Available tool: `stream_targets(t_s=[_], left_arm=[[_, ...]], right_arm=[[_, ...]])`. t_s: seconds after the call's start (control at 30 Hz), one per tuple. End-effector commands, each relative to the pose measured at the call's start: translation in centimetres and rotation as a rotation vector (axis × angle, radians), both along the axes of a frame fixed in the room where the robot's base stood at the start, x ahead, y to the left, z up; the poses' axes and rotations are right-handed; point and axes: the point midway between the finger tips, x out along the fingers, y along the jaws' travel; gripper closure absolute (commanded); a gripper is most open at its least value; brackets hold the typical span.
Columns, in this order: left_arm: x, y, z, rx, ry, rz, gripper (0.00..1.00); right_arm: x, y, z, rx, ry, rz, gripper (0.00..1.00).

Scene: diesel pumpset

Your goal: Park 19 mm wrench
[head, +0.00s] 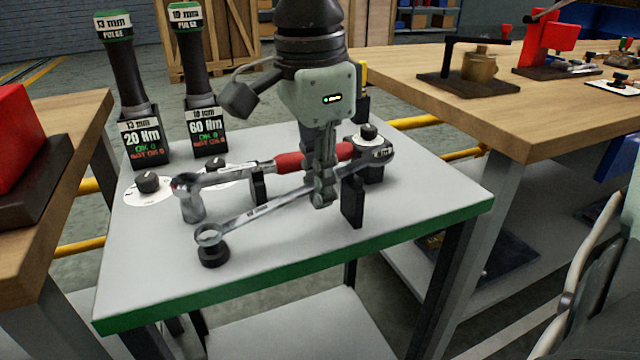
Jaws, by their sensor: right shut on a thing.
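A long silver wrench (262,211) lies diagonally over the small grey table with the green front edge (300,267). Its left ring end (210,236) is at a short round black post (213,256). I cannot tell whether it rests on the post. Its right end (378,154) is by a black holder at the back right. My right gripper (323,200) points down and is shut on the wrench shaft, right of its middle. The marking on the shaft is too small to read.
A ratchet wrench with a red handle (290,162) lies just behind, partly hidden by my gripper. A black upright support (352,205) stands close to my fingers. Two black tools (122,70) (190,65) stand at the back left. The front of the table is clear.

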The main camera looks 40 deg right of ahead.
Motion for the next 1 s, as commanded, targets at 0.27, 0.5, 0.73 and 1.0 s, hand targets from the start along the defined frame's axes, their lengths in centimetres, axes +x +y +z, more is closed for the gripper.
stream_targets(t_s=[0.27, 0.5, 0.73, 1.0], left_arm=[[0.0, 0.0, -0.6, 0.0, 0.0, 0.0, 0.6], [0.0, 0.0, -1.1, 0.0, 0.0, 0.0, 0.6], [0.0, 0.0, -1.5, 0.0, 0.0, 0.0, 0.6], [0.0, 0.0, -1.8, 0.0, 0.0, 0.0, 0.6]], right_arm=[[0.0, 0.0, -0.6, 0.0, -0.001, 0.0, 1.0], [0.0, 0.0, -1.1, 0.0, -0.001, 0.0, 1.0], [0.0, 0.0, -1.6, 0.0, -0.001, 0.0, 1.0], [0.0, 0.0, -1.9, 0.0, -0.001, 0.0, 0.86]])
